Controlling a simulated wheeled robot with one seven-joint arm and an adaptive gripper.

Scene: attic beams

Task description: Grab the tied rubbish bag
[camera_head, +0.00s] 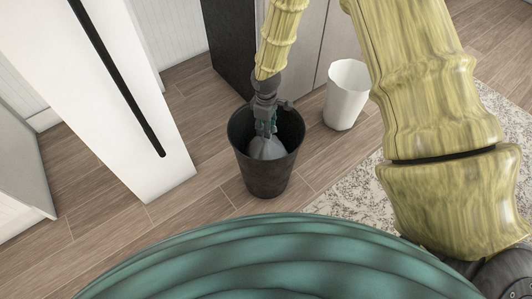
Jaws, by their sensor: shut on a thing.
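A grey tied rubbish bag (266,149) sits inside a dark round bin (266,180) on the wooden floor. Its upper part narrows toward the top, and its lower part is hidden by the bin's wall. My gripper (265,132) reaches down from above into the bin's mouth and is shut on the top of the bag. The fingertips are small in this view and partly merge with the bag.
A white bin (346,95) stands just right of the dark bin. A dark-sided cabinet (232,50) is behind it. A white panel with a black strip (95,90) stands at the left. A patterned rug (355,190) lies at right. Bare floor (190,205) is free left of the bin.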

